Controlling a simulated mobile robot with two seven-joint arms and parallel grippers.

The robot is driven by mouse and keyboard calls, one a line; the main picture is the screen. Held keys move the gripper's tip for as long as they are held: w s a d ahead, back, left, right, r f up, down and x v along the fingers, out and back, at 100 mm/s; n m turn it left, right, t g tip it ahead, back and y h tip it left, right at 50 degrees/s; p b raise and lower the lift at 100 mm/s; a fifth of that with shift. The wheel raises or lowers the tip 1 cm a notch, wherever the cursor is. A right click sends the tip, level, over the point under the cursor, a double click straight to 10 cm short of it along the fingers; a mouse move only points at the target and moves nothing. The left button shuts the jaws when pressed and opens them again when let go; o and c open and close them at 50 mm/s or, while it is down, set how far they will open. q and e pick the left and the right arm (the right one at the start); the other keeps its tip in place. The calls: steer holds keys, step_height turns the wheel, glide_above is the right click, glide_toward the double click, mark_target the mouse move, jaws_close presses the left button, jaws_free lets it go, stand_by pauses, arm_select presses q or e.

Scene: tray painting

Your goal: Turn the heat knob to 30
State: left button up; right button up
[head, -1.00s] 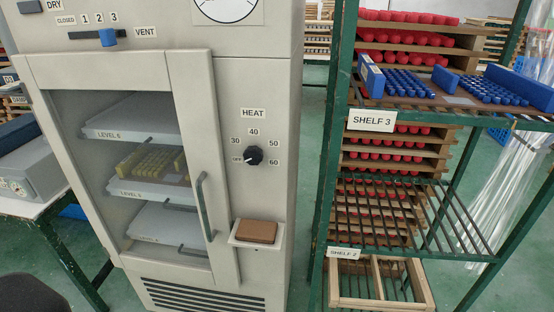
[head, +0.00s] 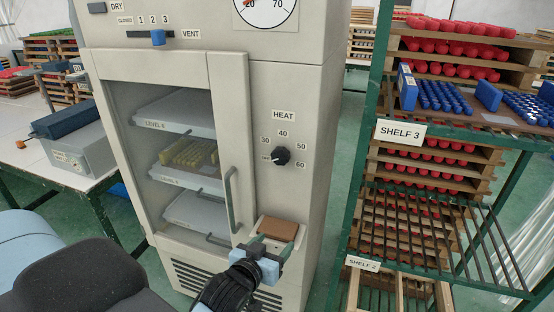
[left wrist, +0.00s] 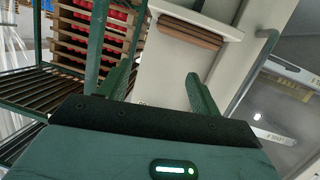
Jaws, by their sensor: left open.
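The heat knob (head: 281,156) is a small black dial on the cabinet front, under the HEAT label (head: 283,115). Marks 30, 40, 50 and 60 surround it; its pale pointer mark is on the left side, by the OFF label. My left gripper (head: 272,246) is open and empty, below the knob and near the small ledge with a brown block (head: 279,229). In the left wrist view the two green fingers (left wrist: 160,75) stand apart with nothing between them; the knob does not show there. My right gripper is not in view.
The cabinet's door handle (head: 231,200) stands out left of the knob. A green shelf rack (head: 381,60) with red and blue pieces stands close on the right. The vent slider (head: 158,38) is above the door. A grey box (head: 75,145) sits on a table at left.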

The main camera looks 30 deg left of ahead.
mark_target(279, 159)
arm_select(q)
steer(key=w+a+r+n+t+y, duration=0.1)
steer(key=w+a+r+n, duration=0.1)
steer(key=r, duration=0.6)
steer(key=w+a+r+n+t+y, duration=0.1)
steer(key=w+a+r+n+y, duration=0.15)
steer(key=r, duration=0.55)
steer(key=shift+m+h, duration=0.35)
steer(key=shift+m, duration=0.2)
steer(key=shift+d+p+x, duration=0.2)
steer(key=shift+p+x, duration=0.25)
steer(key=shift+x, duration=3.55)
steer(key=shift+w+r, duration=0.1)
steer(key=shift+c, duration=0.3)
steer(key=c, duration=0.9)
steer(key=shift+m, duration=0.3)
steer(key=m, duration=1.1)
